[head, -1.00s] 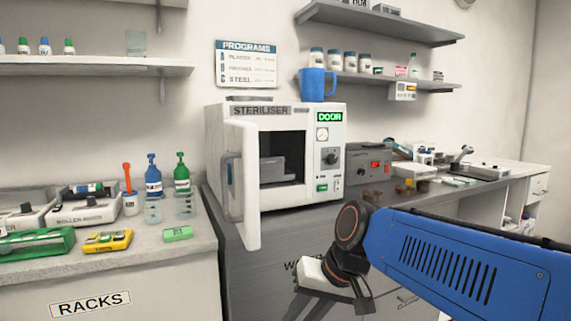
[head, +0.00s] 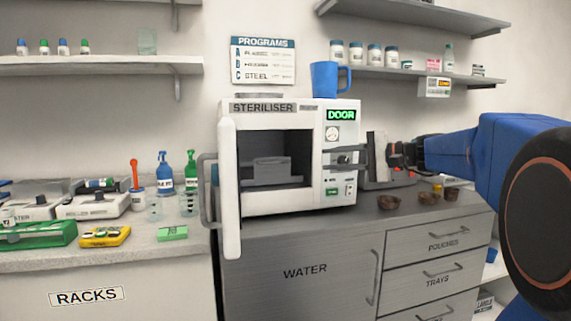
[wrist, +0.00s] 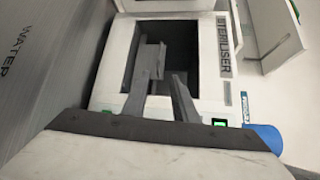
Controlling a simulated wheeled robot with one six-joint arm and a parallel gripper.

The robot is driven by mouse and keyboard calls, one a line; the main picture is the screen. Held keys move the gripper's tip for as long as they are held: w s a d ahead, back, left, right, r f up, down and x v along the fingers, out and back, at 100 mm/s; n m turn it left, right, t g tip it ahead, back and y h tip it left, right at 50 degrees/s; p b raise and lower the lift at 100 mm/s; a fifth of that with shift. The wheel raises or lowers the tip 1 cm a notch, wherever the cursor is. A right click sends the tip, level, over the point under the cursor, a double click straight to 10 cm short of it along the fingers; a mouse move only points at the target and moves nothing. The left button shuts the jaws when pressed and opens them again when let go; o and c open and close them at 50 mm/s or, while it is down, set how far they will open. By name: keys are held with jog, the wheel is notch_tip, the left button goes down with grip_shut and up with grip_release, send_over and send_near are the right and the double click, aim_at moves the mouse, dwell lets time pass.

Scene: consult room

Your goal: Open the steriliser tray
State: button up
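The white steriliser (head: 345,120) stands on the grey counter with its door (head: 229,190) swung wide open to the left. The grey steriliser tray (head: 268,172) sits inside the dark chamber; it also shows in the wrist view (wrist: 150,60). My gripper (head: 333,158) reaches in from the right, its two dark fingers pointing left in front of the steriliser's control panel. In the wrist view my gripper (wrist: 155,88) has its fingers apart, with no object held between them. The fingers appear in line with the chamber opening; their distance from the tray is unclear.
A blue mug (head: 323,78) stands on top of the steriliser. Small brown bowls (head: 388,202) sit on the counter at right. Racks and bottles (head: 165,178) stand on the left counter. The open door bounds the left side of the chamber.

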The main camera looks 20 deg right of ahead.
aim_at(277, 163)
jog(key=x, duration=1.7)
jog(key=shift+f, duration=0.1)
jog(key=shift+c, duration=0.4)
grip_shut()
dwell(0.7)
